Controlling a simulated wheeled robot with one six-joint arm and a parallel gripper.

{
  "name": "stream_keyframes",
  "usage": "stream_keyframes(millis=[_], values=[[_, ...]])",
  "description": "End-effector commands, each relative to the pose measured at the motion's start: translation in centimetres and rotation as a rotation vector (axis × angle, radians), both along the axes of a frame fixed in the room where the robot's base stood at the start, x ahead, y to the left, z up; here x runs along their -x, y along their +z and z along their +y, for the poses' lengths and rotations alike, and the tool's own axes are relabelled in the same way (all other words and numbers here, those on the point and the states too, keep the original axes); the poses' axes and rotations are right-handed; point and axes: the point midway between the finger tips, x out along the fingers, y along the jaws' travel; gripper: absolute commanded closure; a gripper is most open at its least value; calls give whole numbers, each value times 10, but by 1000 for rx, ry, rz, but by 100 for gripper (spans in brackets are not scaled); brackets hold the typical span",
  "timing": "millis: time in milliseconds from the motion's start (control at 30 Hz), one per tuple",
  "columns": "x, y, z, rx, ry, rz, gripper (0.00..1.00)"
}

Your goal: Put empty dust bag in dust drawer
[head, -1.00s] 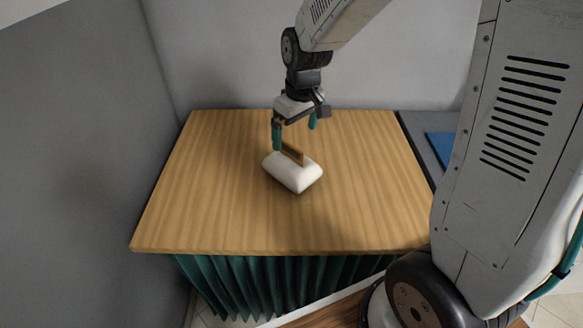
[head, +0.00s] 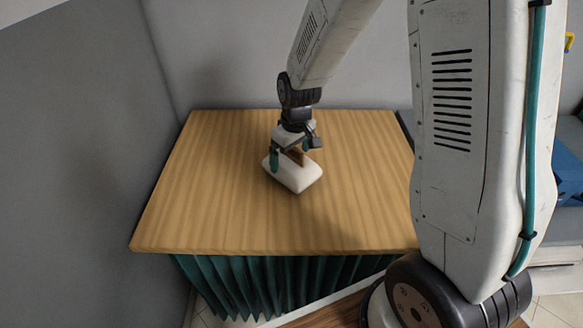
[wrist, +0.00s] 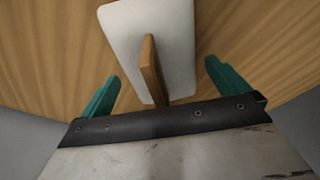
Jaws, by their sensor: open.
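The dust bag (head: 297,179) is a white pillow-like block with an upright tan tab (head: 296,156) on top. It lies on the wooden table, near its middle. My gripper (head: 290,157) is open above the bag, pointing down. In the wrist view the teal fingers of my gripper (wrist: 160,85) stand on either side of the tan tab (wrist: 152,68), with gaps between. The white bag (wrist: 150,28) lies beyond and below. I see no dust drawer that I can make out.
The wooden table (head: 220,215) is otherwise bare, with a green pleated curtain (head: 260,285) below its front edge. Grey walls (head: 75,150) stand at the left and back. A blue object (head: 567,175) shows at the far right, partly behind my arm.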

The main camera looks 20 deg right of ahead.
Motion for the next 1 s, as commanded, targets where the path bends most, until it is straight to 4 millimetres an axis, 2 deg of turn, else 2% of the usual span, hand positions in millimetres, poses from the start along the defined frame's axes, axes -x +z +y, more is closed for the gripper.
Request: stream_keyframes(millis=[800, 1000], values=[[0, -5, 0, 0, 0, 0, 0], [0, -5, 0, 0, 0, 0, 55]])
